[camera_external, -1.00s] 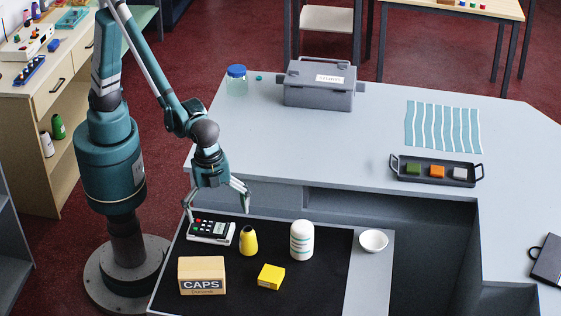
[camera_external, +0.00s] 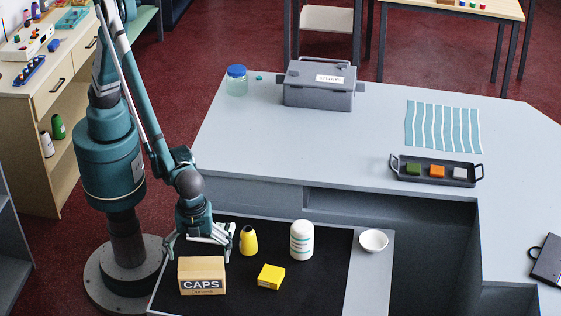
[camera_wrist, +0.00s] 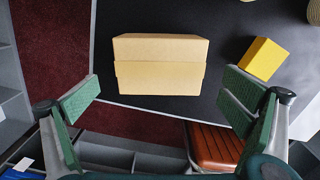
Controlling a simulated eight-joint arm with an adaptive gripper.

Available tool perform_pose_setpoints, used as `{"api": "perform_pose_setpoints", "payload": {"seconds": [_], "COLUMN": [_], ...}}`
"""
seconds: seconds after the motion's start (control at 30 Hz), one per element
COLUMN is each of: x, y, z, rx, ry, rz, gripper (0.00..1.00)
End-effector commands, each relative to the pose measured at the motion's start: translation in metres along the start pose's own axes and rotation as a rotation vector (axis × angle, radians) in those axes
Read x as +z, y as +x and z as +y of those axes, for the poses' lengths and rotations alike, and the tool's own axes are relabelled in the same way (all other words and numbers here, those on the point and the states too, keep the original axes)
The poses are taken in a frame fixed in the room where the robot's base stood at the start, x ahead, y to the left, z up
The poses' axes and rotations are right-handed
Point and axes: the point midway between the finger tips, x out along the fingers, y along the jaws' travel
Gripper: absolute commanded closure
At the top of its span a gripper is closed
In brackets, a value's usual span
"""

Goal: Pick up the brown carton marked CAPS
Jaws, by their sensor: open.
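The brown carton marked CAPS (camera_external: 202,275) stands upright at the front left of the black mat (camera_external: 325,275). It also shows in the wrist view (camera_wrist: 160,65), seen from above with a seam across its top. My gripper (camera_external: 199,247) is open and empty, just behind and above the carton in the external view. In the wrist view my gripper's fingers (camera_wrist: 162,94) are spread wide, one to each side and lower in the picture than the carton. No contact with the carton shows.
A yellow block (camera_external: 271,276) lies right of the carton; a yellow bottle (camera_external: 248,241) and a white jar (camera_external: 302,240) stand behind it. A white bowl (camera_external: 373,241) sits farther right. The mat in front of the jar is clear.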

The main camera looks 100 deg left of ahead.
Motion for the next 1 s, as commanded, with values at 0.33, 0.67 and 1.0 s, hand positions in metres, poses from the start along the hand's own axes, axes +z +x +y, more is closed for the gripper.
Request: {"api": "perform_pose_setpoints", "payload": {"seconds": [0.33, 0.67, 1.0], "x": [0.000, 0.000, 0.001], "y": [0.017, 0.026, 0.036], "z": [0.000, 0.000, 0.000], "rx": [0.000, 0.000, 0.000], "ry": [0.000, 0.000, -0.001], "rz": [0.000, 0.000, 0.000], "gripper": [0.00, 0.00, 0.00]}}
